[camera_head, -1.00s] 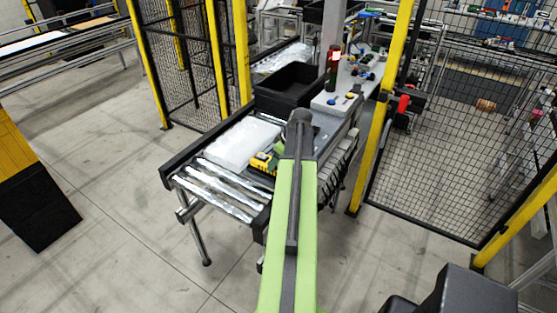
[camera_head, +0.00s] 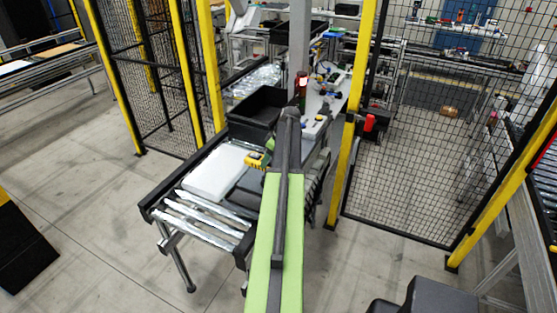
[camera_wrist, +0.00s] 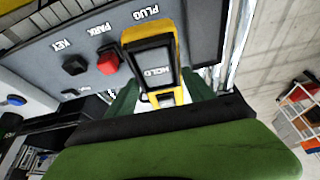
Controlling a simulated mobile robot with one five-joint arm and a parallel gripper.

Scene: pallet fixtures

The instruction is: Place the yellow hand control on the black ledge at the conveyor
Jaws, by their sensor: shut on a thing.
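The yellow hand control (camera_wrist: 150,45), with a black face marked HOLD, is between the green fingers of my gripper (camera_wrist: 160,92) in the wrist view. My gripper is shut on it. In the head view the hand control (camera_head: 256,160) shows as a small yellow piece beside my arm, over the conveyor (camera_head: 205,223); my arm hides the fingers there. A dark flat surface (camera_head: 243,195) lies right of a white block on the conveyor. I cannot tell whether it is the black ledge, nor whether the hand control touches anything.
A white block (camera_head: 215,172) and black bin (camera_head: 258,112) are on the conveyor. A yellow post (camera_head: 348,140) and mesh fence stand right.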

